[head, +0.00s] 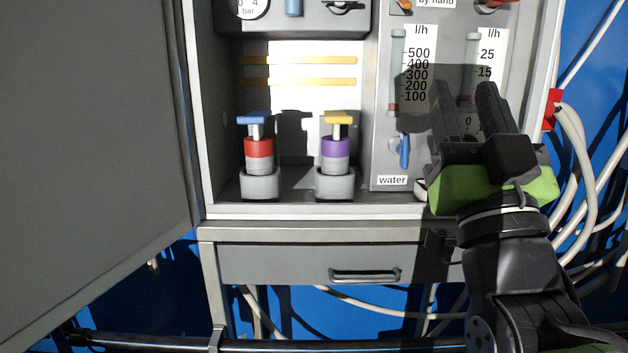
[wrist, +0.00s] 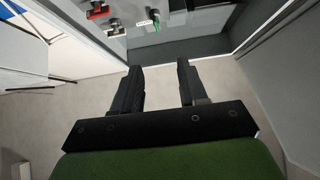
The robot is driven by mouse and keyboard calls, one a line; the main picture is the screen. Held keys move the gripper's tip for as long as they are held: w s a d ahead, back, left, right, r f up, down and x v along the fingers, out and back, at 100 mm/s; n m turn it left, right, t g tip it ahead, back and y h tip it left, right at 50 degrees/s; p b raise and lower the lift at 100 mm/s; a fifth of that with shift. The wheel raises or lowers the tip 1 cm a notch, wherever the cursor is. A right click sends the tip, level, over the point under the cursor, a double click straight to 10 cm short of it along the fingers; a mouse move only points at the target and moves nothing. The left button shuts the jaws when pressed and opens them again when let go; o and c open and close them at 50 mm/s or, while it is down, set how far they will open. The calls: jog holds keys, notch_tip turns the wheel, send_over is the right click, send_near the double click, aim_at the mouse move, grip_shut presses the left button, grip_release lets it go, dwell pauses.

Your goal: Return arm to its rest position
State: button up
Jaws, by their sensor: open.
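My gripper (head: 466,108) is at the right in the head view, raised in front of the flowmeter panel. Its two black fingers are apart with nothing between them. In the wrist view my gripper (wrist: 157,75) also shows open and empty, with pale floor and the lower part of a grey structure beyond the fingertips. The green gripper housing and the black arm links show below it. The arm hides part of the right flowmeter and the panel's lower right corner.
A grey cabinet holds a red valve (head: 259,148) with a blue handle and a purple valve (head: 335,147) with a yellow handle. A blue lever (head: 404,151) sits above the water label. A drawer (head: 340,265) is below. White hoses (head: 577,150) hang at right; a grey door (head: 90,150) stands left.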

notch_tip(320, 180, down, 23)
jog(key=g, duration=1.2)
jog(key=s+f+g, duration=0.9)
jog(key=s+f, duration=0.5)
jog(key=f, duration=0.3)
notch_tip(320, 180, up, 18)
jog(key=p, duration=1.7)
jog(key=shift+r+p, duration=0.15)
jog(key=shift+p, duration=0.25)
